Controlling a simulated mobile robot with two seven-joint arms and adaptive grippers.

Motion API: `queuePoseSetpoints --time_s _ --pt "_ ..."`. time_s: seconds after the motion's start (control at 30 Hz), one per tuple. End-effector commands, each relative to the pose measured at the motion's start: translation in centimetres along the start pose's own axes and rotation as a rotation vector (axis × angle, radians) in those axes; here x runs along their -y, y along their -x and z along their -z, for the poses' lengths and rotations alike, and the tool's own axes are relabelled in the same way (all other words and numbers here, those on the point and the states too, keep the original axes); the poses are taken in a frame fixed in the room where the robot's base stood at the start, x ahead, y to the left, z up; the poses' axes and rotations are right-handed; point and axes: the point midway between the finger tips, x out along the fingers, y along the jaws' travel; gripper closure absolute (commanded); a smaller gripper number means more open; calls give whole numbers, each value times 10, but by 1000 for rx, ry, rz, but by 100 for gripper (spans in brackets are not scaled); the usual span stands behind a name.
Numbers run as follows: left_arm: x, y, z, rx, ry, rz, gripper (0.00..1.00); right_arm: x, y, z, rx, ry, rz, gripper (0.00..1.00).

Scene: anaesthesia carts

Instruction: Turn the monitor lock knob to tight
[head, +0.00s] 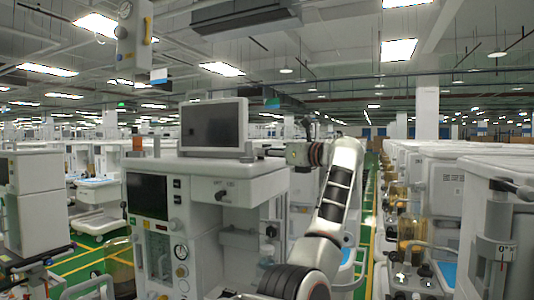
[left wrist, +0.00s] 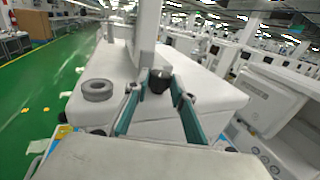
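A black knob (left wrist: 160,80) sits at the foot of a grey post (left wrist: 149,30) on the white cart top (left wrist: 205,88) in the left wrist view. My left gripper (left wrist: 156,92) has its two teal fingers apart, with the knob between or just beyond the tips; I cannot tell whether they touch it. In the head view, the monitor (head: 213,127) stands on the anaesthesia cart (head: 205,178), and my left gripper (head: 299,153) is to its right, fingers too small to make out. The knob cannot be made out there. My right gripper is not in view.
A grey ring-shaped part (left wrist: 98,90) lies on the cart top left of the knob. More carts (head: 495,215) stand in a row on the right.

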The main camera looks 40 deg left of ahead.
Motion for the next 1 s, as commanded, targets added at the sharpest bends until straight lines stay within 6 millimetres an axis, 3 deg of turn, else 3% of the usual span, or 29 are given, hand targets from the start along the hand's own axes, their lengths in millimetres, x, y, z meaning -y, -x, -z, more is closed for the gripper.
queuePoseSetpoints --time_s 0.27,0.6,1.0 --pt "0 1 1 -1 2 15 97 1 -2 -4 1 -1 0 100" --pt "-3 1 3 1 -1 171 97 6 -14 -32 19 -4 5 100" --pt "-7 0 0 10 -2 273 97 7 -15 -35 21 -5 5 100"
